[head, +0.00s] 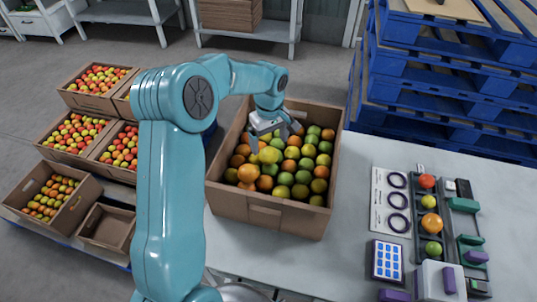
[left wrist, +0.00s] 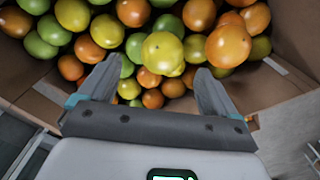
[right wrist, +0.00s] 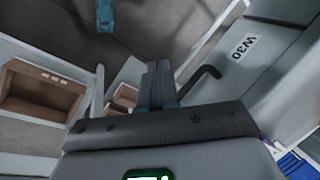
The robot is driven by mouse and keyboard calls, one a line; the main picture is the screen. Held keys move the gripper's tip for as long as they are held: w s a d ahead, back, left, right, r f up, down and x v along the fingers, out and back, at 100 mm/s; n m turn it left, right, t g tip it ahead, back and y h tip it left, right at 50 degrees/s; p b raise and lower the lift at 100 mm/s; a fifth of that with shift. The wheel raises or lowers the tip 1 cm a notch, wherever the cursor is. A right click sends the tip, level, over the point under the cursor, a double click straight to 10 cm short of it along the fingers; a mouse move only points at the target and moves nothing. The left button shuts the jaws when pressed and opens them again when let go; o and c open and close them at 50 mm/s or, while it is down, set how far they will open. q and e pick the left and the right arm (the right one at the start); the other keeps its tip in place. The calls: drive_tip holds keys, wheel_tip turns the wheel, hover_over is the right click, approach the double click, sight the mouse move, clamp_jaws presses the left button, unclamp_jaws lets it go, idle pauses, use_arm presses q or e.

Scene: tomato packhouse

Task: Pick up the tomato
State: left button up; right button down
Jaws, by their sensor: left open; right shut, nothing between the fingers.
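Several tomatoes, green, yellow and orange, fill a large cardboard box (head: 262,208) in the head view. My left gripper (head: 276,137) is open above them, inside the box's outline. In the left wrist view its fingers (left wrist: 158,66) stand apart, with a yellow-green tomato (left wrist: 162,51) in line with the gap. I cannot tell whether either finger touches it. An orange tomato (left wrist: 228,45) lies to its right. Which tomato is meant is not clear. My right gripper (right wrist: 158,68) is shut and empty in the right wrist view, away from the tomatoes; the head view does not show it.
The box stands on a pale table (head: 345,215). To its right are a card with rings (head: 391,201), a rack holding several fruits, and a blue-keyed pad (head: 387,261). Smaller fruit boxes (head: 52,190) stand at left. Blue pallets (head: 440,100) are stacked behind. The box walls surround the left gripper.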

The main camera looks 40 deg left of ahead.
sight(269, 150)
use_arm(q)
drive_tip(key=shift+f, duration=0.35)
wheel_tip(269, 150, down, 5)
drive_tip(key=shift+s+f+p, duration=0.1)
drive_tip(key=shift+f+p, duration=0.05)
drive_tip(key=shift+p, duration=0.4)
drive_tip(key=shift+s+d, duration=0.1)
drive_tip(key=shift+s, duration=0.05)
drive_tip(key=shift+c, duration=0.5)
drive_tip(key=c, duration=0.7)
